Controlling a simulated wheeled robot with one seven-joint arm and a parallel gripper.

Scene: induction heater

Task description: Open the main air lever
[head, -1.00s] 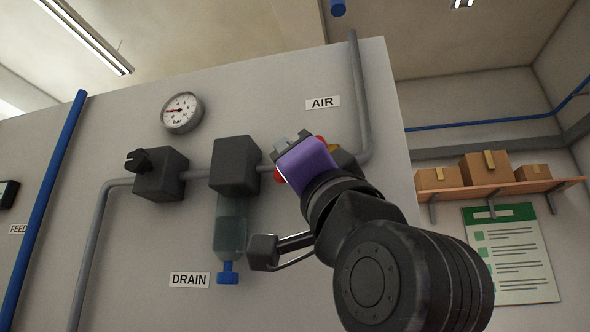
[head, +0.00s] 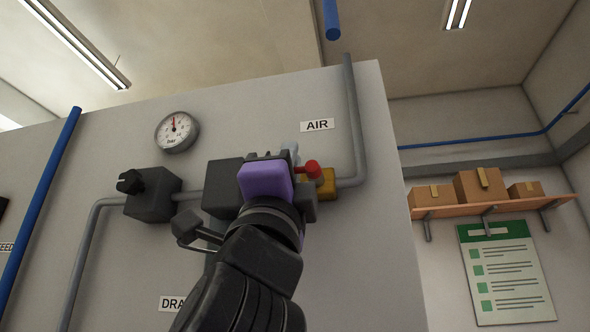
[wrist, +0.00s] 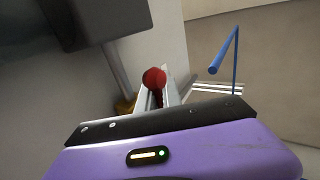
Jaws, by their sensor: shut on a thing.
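The main air valve has a yellow body (head: 328,186) on the grey pipe, below and beside the AIR label (head: 317,125). Its red lever (head: 313,169) shows just right of my purple gripper (head: 290,155), which hides part of it. In the wrist view a round red end of the lever (wrist: 154,78) stands between my pale fingers (wrist: 158,98). My gripper is shut on the lever. The pressure gauge (head: 177,132) is up and left, with its needle pointing about straight up.
A dark block (head: 222,188) on the pipe sits close left of my gripper. A knobbed regulator (head: 152,194) is further left. The grey pipe (head: 354,110) rises at the right. A shelf with boxes (head: 480,186) is on the far right wall.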

